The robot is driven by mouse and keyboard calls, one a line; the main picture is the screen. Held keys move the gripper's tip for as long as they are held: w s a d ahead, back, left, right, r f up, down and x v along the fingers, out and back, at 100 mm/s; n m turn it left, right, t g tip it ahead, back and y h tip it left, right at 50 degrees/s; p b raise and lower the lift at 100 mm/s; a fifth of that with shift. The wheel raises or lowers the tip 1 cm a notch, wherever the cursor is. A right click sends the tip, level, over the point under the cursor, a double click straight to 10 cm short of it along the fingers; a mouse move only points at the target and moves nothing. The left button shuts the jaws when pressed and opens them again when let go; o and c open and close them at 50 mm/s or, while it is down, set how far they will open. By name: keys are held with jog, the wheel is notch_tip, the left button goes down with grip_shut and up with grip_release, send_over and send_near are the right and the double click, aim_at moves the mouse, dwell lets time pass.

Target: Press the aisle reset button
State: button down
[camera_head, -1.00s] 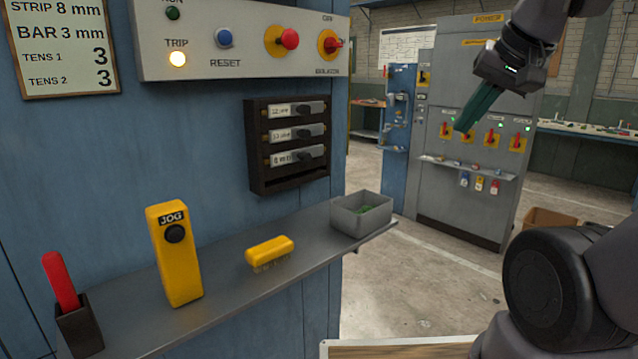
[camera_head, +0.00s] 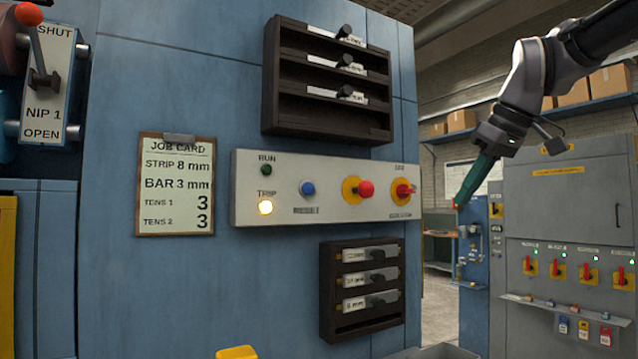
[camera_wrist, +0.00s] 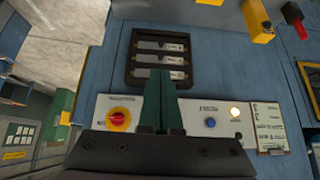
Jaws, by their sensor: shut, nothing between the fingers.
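The blue reset button (camera_head: 307,188) sits on a pale grey control panel (camera_head: 330,210) on the blue cabinet. Its label is blurred now but read RESET earlier. It also shows in the wrist view (camera_wrist: 211,122), to the right of my fingers. My gripper (camera_head: 460,203) has green fingers, shut and empty, pointing down and left, to the right of the panel in the head view. In the wrist view, which looks upside down, the shut fingers (camera_wrist: 160,75) overlap the panel and lower rack. I see no contact with the button.
A lit TRIP lamp (camera_head: 265,207), a green RUN lamp (camera_head: 266,170), a red button on yellow (camera_head: 365,189) and a red isolator knob (camera_head: 403,191) share the panel. Dark racks (camera_head: 330,110) project above and below (camera_head: 333,290). A job card (camera_head: 176,195) hangs left.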

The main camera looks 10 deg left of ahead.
aim_at(308, 189)
jog(key=a+r+n+g+y, duration=0.1)
jog(key=a+r+n, duration=0.4)
jog(key=a, duration=0.5)
jog(key=a+r+n+g+y, duration=0.1)
jog(key=a+r+n, duration=0.4)
jog(key=a+n, duration=0.5)
jog(key=shift+a+r+g, duration=0.25)
jog(key=shift+g, duration=0.45)
jog(key=shift+w, duration=0.1)
jog(key=shift+w+a+f, duration=0.85)
jog(key=shift+a+f, duration=0.4)
jog(key=shift+a, duration=0.1)
jog(key=shift+w+a+f, duration=0.8)
jog(key=shift+a+f, duration=0.5)
jog(key=shift+a, duration=0.1)
jog(key=shift+w+a+f, duration=0.85)
jog(key=shift+a+f, duration=0.4)
jog(key=shift+a, duration=0.1)
